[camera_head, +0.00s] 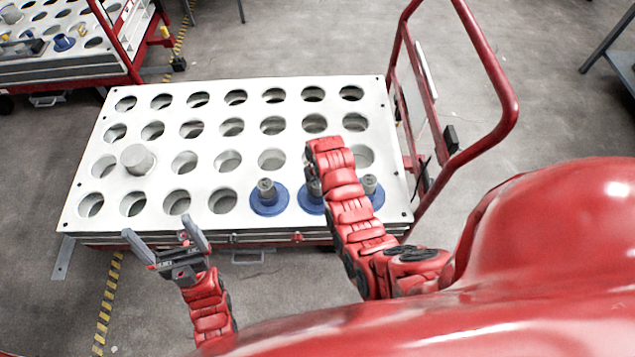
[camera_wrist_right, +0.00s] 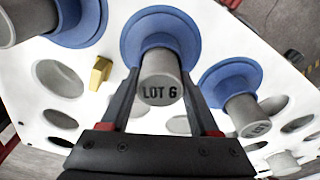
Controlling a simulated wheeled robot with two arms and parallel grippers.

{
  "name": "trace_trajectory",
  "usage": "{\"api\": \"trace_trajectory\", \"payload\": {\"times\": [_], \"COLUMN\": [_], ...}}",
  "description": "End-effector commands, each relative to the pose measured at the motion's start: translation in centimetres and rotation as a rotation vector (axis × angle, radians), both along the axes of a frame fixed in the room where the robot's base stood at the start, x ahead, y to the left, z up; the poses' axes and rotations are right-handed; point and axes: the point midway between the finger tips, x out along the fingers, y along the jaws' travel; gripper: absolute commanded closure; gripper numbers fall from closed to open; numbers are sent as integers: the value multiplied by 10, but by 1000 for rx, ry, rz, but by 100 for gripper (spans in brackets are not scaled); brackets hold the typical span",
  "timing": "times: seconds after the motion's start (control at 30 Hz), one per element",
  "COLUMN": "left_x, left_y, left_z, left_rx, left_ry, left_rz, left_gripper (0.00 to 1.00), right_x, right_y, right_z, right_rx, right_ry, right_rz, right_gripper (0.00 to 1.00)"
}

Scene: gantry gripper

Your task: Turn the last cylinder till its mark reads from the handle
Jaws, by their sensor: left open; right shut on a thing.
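Three grey cylinders with blue flanges stand in the front row of the white rack (camera_head: 90,232): a left one (camera_head: 266,187), a middle one (camera_head: 314,187) and a right one (camera_head: 370,184). My right arm partly covers the middle one. In the right wrist view my right gripper (camera_wrist_right: 161,78) is shut on the middle cylinder (camera_wrist_right: 160,78), whose end reads "LOT 6" upright there. A neighbouring cylinder (camera_wrist_right: 245,112) shows a small, tilted mark. My left gripper (camera_head: 160,230) is open and empty at the rack's front edge. The red handle (camera_head: 490,70) rises at the rack's right.
A plain grey cylinder (camera_head: 137,160) stands at the left of the rack. Most other holes are empty. A small yellow block (camera_wrist_right: 97,75) sits on the plate in the right wrist view. Another red cart (camera_head: 75,60) stands at the back left.

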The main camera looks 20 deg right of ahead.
Motion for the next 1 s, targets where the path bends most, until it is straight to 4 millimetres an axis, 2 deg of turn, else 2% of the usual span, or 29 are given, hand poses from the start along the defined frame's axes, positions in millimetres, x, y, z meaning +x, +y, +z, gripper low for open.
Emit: {"api": "trace_trajectory", "payload": {"times": [0.27, 0.5, 0.83, 1.0], "left_x": [0, 0, 0, 0], "left_y": [0, 0, 0, 0], "left_z": [1, -4, -5, -14], "left_rx": [0, 0, 0, 0], "left_ry": [0, 0, 0, 0], "left_rz": [0, 0, 0, 0], "left_gripper": [3, 3, 3, 3], "right_x": [1, 1, 1, 2], "right_y": [0, 0, 0, 0], "right_z": [2, 1, 1, 0], "right_rx": [0, 1, -1, 0], "right_ry": [-3, -4, -4, -7], "right_rz": [-3, -225, -279, -447], "right_gripper": [100, 100, 100, 100]}}
